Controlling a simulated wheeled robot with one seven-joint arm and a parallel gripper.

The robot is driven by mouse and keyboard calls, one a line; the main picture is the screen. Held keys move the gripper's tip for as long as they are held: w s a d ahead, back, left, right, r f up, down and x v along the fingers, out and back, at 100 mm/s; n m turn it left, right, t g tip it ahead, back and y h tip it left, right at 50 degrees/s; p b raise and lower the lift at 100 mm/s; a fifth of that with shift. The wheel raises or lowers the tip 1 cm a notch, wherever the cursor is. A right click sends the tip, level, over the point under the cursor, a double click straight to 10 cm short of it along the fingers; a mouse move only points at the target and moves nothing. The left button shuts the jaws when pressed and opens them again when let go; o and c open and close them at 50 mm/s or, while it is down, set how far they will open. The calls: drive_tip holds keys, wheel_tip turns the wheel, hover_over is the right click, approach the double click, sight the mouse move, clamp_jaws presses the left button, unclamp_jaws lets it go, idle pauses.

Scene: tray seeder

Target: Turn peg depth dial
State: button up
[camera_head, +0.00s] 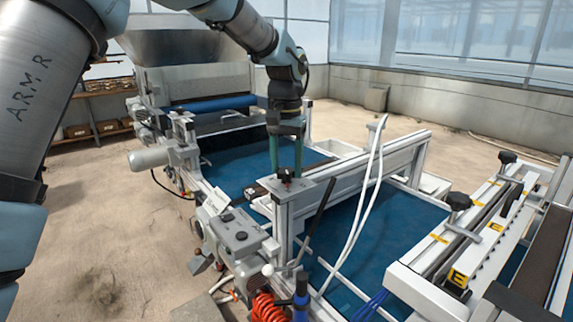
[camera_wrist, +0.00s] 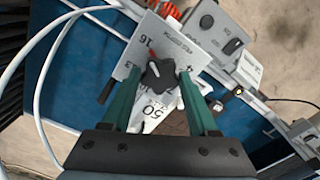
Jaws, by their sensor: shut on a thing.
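The peg depth dial is a small black lobed knob (camera_wrist: 160,77) on a pale plate (camera_wrist: 188,52) with printed numbers, in the wrist view. In the head view the dial (camera_head: 286,180) is a small dark knob on top of the frame post, partly hidden by the fingers. My gripper (camera_wrist: 154,80) has long green fingers, one on each side of the knob. It also shows in the head view (camera_head: 285,172), pointing down from above. It is shut on the knob.
A blue belt (camera_head: 236,168) runs under the frame. A white rail assembly with black knobs (camera_head: 458,201) is at the right.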

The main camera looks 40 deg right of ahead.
sight(286, 170)
drive_tip(key=o, duration=1.4)
wheel_tip(286, 170, up, 11)
drive_tip(key=b, duration=0.3)
drive_tip(key=shift+f, duration=0.1)
drive_tip(key=w+a+f+n, duration=0.2)
drive_tip(key=w+a+f, duration=0.15)
drive_tip(key=a, duration=0.45)
drive_tip(key=w+a+f+n, duration=0.25)
drive_tip(key=w+a, duration=0.25)
drive_tip(key=a, duration=0.4)
drive_tip(key=w+a+f+n, duration=0.1)
drive_tip(key=w+a+f, duration=0.3)
drive_tip(key=a, duration=0.4)
drive_tip(key=s+a+f+n, duration=0.2)
drive_tip(key=a+f, duration=0.1)
drive_tip(key=a, duration=0.5)
drive_tip(key=s+a+f+n+t, duration=0.1)
drive_tip(key=s+a+f+n, duration=0.1)
drive_tip(key=a, duration=0.6)
drive_tip(key=s+a+f+n, duration=0.2)
drive_tip(key=s+a+f, duration=0.2)
drive_tip(key=a, duration=0.4)
drive_tip(key=shift+s+t, duration=0.25)
drive_tip(key=shift+t, duration=0.05)
